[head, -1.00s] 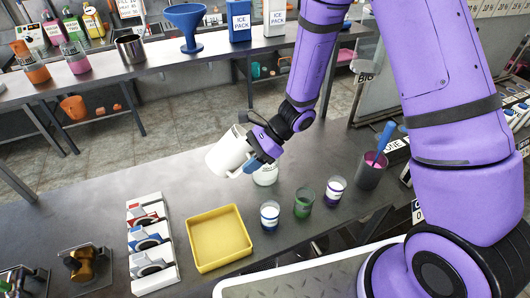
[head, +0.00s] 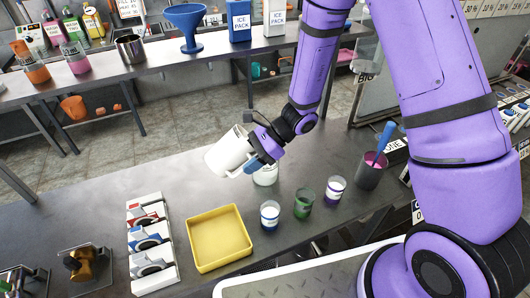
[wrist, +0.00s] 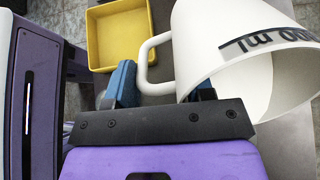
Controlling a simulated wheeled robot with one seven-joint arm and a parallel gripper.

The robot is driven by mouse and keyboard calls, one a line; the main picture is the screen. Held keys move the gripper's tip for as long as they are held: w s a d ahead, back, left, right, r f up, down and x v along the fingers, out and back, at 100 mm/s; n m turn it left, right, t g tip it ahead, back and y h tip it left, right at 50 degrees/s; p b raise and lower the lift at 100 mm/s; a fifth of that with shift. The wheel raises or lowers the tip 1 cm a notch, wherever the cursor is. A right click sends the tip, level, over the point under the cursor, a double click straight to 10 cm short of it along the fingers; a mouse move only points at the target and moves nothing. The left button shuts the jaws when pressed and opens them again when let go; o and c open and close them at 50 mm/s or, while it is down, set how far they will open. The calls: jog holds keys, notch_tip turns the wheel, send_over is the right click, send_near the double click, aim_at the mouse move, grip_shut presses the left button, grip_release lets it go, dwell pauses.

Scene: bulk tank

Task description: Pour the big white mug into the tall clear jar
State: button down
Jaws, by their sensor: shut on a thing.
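The big white mug (head: 226,152) is held tilted above the bench in the head view. It also shows in the wrist view (wrist: 205,45), with dark lettering and part of its pale inside visible; I see no contents there. My gripper (head: 254,165) is shut on the mug's handle, which lies between its blue fingertips in the wrist view (wrist: 160,82). A clear jar (head: 266,180) with a pale lower part stands on the bench just below my gripper. My gripper hides its top, so I cannot tell how tall it is. No stream is visible.
A yellow tray (head: 219,268) lies in front. Three small jars, blue-labelled (head: 270,216), green (head: 303,204) and purple-labelled (head: 335,190), stand to the right. A dark cup (head: 371,173) holds a blue-handled tool. A white rack (head: 153,244) is at left.

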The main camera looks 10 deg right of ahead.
jog(key=shift+d+r+y, duration=0.15)
jog(key=shift+r+y, duration=0.25)
jog(key=shift+y, duration=0.4)
dwell(1.4)
jog(key=shift+d+f+y, duration=0.25)
jog(key=shift+f+y, duration=0.1)
jog(key=shift+y, duration=0.45)
dwell(1.3)
jog(key=shift+w+d+g+b, duration=0.1)
jog(key=shift+d+g+b, duration=0.05)
jog(key=shift+g+b, duration=0.15)
dwell(0.6)
jog(key=shift+a+r, duration=0.15)
jog(key=shift+a, duration=0.1)
jog(key=shift+a+r+h, duration=0.15)
jog(key=shift+r+h, duration=0.1)
jog(key=shift+h, duration=0.35)
jog(key=h, duration=0.3)
jog(key=shift+a+f+t, duration=0.2)
jog(key=shift+f+t, duration=0.1)
jog(key=shift+t, duration=0.1)
